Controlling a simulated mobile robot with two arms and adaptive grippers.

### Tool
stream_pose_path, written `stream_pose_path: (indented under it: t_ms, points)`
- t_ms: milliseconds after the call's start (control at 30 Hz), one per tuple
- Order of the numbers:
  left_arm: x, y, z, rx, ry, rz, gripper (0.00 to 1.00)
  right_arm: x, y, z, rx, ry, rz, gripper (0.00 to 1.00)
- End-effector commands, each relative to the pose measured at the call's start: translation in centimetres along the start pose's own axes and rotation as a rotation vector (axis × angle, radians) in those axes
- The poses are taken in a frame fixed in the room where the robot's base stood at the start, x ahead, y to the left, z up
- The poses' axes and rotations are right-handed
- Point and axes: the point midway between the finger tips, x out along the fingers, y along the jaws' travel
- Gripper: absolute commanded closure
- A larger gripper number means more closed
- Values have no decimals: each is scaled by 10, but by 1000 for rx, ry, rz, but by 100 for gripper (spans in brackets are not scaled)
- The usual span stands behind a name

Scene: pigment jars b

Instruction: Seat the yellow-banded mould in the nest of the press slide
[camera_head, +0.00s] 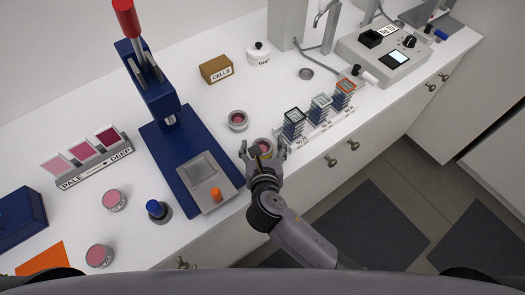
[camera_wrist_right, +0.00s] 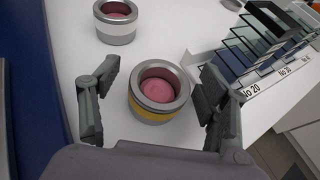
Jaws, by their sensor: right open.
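The yellow-banded mould (camera_head: 262,146) stands upright on the white counter, right of the blue press (camera_head: 152,92). In the right wrist view the mould (camera_wrist_right: 158,93) is a metal ring with pink pigment inside and a yellow band. My right gripper (camera_head: 262,151) is open, its fingers on either side of the mould; in the wrist view the gripper (camera_wrist_right: 160,85) shows gaps to it. The press slide (camera_head: 198,168) is a grey plate with an orange knob (camera_head: 216,194) at the press's front; its nest looks empty. My left gripper is not in view.
A white-banded mould (camera_head: 238,120) stands just behind. A rack of glass cells (camera_head: 318,122) stands close on the right. Other pink moulds (camera_head: 115,200) and a blue-knobbed piece (camera_head: 158,210) lie left of the press. The CELLS box (camera_head: 216,69) stands behind. The counter's front edge is near.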

Motion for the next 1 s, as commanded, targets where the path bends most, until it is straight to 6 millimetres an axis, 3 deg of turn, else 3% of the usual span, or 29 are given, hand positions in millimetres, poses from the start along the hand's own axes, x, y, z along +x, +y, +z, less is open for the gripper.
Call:
stream_pose_path:
  t_ms: [100,1000]
  points:
    - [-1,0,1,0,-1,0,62,0,0,1,0,0,0,31]
    - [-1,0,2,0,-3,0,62,-1,0,1,1,-2,1,90]
